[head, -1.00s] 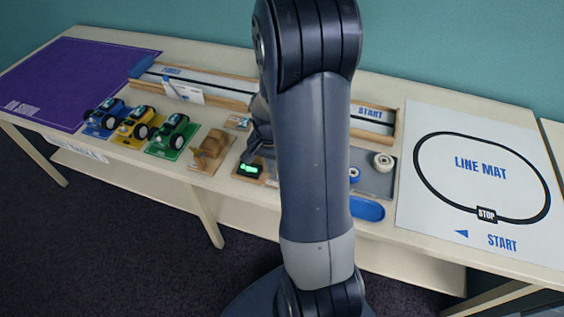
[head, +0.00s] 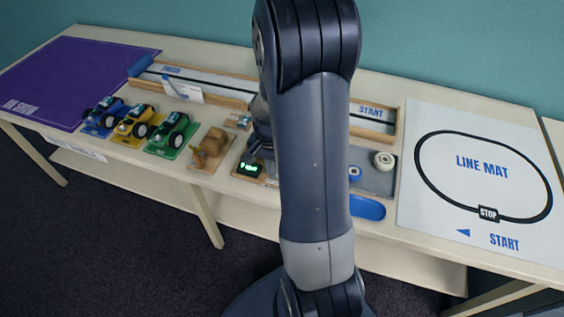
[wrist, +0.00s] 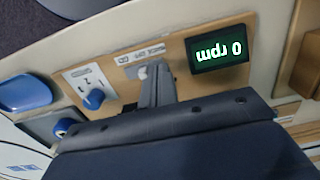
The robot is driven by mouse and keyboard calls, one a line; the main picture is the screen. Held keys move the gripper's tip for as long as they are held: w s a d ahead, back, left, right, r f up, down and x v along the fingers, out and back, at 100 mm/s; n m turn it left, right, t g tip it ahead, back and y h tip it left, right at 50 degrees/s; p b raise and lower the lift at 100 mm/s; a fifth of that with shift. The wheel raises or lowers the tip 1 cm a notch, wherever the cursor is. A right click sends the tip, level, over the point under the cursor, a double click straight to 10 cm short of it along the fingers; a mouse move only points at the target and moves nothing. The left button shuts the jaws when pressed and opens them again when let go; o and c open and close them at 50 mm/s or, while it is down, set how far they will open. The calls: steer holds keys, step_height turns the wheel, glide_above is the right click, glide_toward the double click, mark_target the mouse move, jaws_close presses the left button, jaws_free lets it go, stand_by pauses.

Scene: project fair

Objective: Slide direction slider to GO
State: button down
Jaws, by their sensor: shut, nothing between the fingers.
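In the wrist view, the direction slider's labelled strip (wrist: 141,55) shows upside down on a wooden panel (wrist: 170,45); its small lettering is hard to read. A pale grey slider piece (wrist: 143,72) shows just below the strip. My gripper (wrist: 157,76) is shut with nothing in it, its fingertips right beside this piece. I cannot tell whether they touch it. A display (wrist: 218,48) beside it reads "0 rpm", upside down. In the head view, the lit display (head: 249,168) shows, while my arm hides the slider and most of my gripper.
A blue dial knob (wrist: 94,98) stands beside the slider. A blue tray (wrist: 25,92) lies farther left. In the head view, several toy cars (head: 172,135) stand left of a wooden block model (head: 210,146). The line mat (head: 480,180) lies right.

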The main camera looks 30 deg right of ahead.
steer(key=shift+f+b, duration=0.4)
steer(key=shift+f, duration=0.2)
steer(key=shift+r, duration=0.1)
steer(key=shift+r, duration=0.15)
